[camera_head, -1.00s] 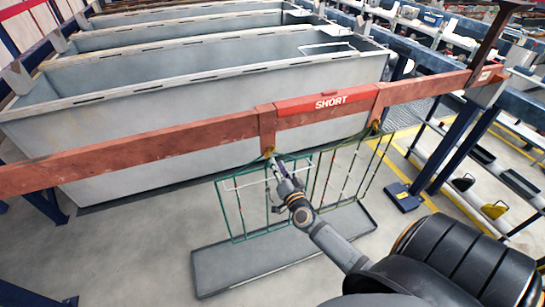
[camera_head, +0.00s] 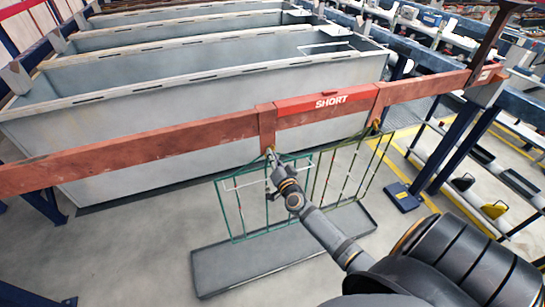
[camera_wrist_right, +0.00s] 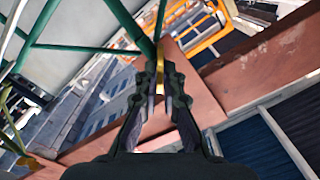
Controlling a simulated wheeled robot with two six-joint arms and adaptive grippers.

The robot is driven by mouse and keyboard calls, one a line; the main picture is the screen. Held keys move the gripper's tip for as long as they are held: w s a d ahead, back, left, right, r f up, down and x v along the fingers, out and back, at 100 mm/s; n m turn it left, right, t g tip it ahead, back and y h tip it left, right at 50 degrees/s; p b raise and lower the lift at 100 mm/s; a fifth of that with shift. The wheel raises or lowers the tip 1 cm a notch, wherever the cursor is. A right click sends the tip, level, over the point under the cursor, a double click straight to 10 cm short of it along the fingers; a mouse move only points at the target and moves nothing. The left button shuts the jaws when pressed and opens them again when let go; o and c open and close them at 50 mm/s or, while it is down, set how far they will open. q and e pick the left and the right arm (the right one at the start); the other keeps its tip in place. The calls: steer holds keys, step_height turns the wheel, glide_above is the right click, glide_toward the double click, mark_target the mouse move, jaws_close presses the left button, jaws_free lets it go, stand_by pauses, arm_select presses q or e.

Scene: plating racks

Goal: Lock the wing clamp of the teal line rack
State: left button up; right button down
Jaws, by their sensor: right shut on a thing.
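The teal line rack (camera_head: 222,208) is a thin green wire frame hanging under the red beam (camera_head: 130,148), left of my right arm. Its small brass-yellow wing clamp (camera_wrist_right: 161,64) sits by the rack's top bar at the beam. In the head view the clamp is mostly hidden by my right gripper (camera_head: 272,156). In the wrist view my right gripper (camera_wrist_right: 157,66) has its two fingers close together, shut on the clamp. The clamp's exact angle is hard to tell. My left gripper is not in view.
A second green rack (camera_head: 386,150) hangs to the right, with a yellow clamp (camera_head: 375,126) at its top. A red "SHORT" plate (camera_head: 322,102) is on the beam. A grey drip tray (camera_head: 230,276) lies below. Large grey tanks (camera_head: 130,107) stand behind.

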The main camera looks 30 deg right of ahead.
steer(key=shift+n+p, duration=3.4)
steer(key=shift+n, duration=0.6)
steer(key=c, duration=1.5)
jaws_free()
